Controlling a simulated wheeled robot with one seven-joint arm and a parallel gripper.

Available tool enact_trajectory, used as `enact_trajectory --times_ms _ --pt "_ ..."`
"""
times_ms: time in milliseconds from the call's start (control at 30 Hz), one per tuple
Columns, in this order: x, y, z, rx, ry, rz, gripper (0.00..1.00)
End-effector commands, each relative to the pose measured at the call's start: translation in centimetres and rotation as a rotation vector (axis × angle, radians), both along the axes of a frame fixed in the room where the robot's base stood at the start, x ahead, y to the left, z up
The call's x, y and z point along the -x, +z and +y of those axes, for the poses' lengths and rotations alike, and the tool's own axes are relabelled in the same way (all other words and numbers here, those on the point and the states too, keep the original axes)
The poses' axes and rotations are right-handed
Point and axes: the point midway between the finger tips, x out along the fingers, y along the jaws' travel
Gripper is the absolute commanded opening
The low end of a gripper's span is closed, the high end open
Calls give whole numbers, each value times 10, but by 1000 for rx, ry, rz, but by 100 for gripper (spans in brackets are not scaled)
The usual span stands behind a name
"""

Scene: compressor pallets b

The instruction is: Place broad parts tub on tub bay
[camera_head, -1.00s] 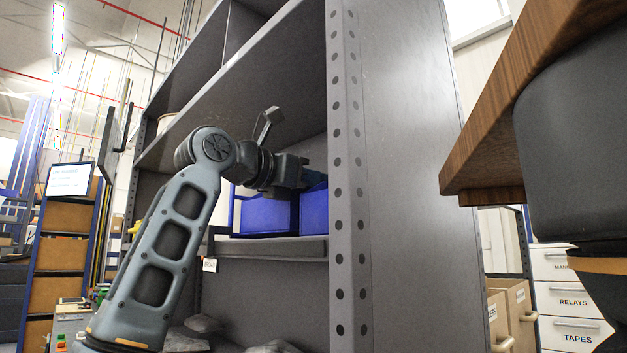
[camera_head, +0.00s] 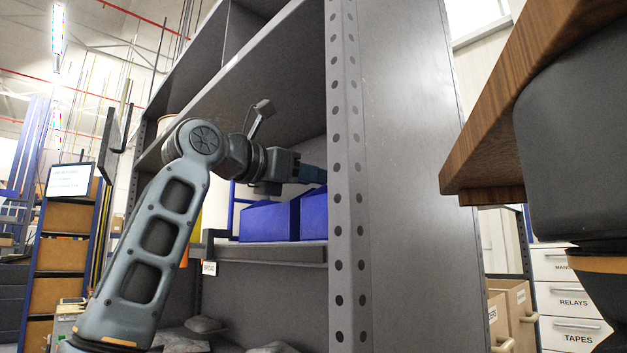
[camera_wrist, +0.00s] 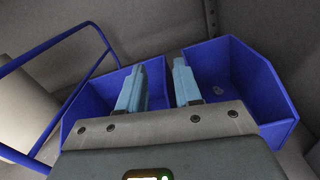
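Two blue open tubs stand side by side on a grey shelf. The left tub (camera_head: 266,222) and the right tub (camera_head: 313,214) show in the head view, the right one partly hidden by the rack upright. In the wrist view the left tub (camera_wrist: 88,108) and right tub (camera_wrist: 262,85) lie below my gripper; the right one has a small mark or item inside. I cannot tell which is the broad one. My gripper (camera_wrist: 158,85) has its light-blue fingers apart, over the tubs' adjoining walls, holding nothing visible.
A blue tube frame (camera_wrist: 50,45) stands left of the tubs. The perforated rack upright (camera_head: 347,200) stands close to the right of my gripper, and a shelf board (camera_head: 235,85) is above. A wooden tabletop (camera_head: 540,100) juts in at the right.

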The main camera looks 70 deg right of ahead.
Motion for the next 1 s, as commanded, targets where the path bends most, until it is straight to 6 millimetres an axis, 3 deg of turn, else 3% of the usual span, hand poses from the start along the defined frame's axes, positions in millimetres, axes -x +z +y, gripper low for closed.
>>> enact_trajectory --times_ms 200,400,600,1000 --pt "-27 -3 43 -1 4 2 34" --pt "-45 -3 72 -2 3 2 34" --pt "-53 -2 86 -1 1 0 34" --pt "-57 -9 90 15 -11 40 34"
